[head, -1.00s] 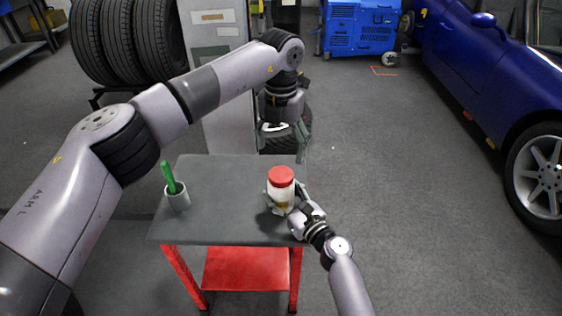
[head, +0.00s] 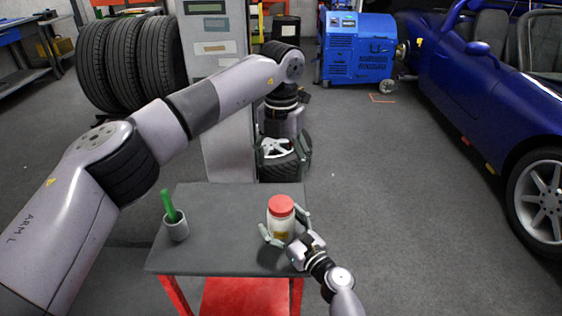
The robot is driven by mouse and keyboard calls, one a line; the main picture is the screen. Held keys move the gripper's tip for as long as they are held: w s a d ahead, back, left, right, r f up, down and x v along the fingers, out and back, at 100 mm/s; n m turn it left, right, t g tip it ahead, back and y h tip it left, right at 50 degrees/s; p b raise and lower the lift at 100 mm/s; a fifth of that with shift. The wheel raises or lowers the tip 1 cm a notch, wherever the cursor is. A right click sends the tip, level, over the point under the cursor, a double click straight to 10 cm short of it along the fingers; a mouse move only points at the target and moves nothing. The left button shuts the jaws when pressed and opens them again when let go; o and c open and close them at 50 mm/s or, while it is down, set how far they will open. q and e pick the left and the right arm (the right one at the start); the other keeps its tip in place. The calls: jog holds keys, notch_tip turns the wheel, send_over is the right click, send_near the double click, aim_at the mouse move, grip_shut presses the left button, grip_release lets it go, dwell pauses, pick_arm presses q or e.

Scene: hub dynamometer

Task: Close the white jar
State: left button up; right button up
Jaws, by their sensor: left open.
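The white jar (head: 281,226) stands upright on the right part of the grey table top, with its red lid (head: 281,205) sitting on its mouth. How tightly the lid sits cannot be seen. My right gripper (head: 283,223) comes from the front right, with its fingers on both sides of the jar's body, shut on it below the lid. My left gripper (head: 283,170) hangs open and empty beyond the table's back edge, farther off than the jar. Its fingers are spread wide and point down.
The grey table top (head: 215,215) on red legs also carries a grey cup (head: 175,226) with a green-handled tool (head: 169,205) at the left. Tyres, a blue machine and a blue car stand farther back.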

jog(key=v, duration=1.2)
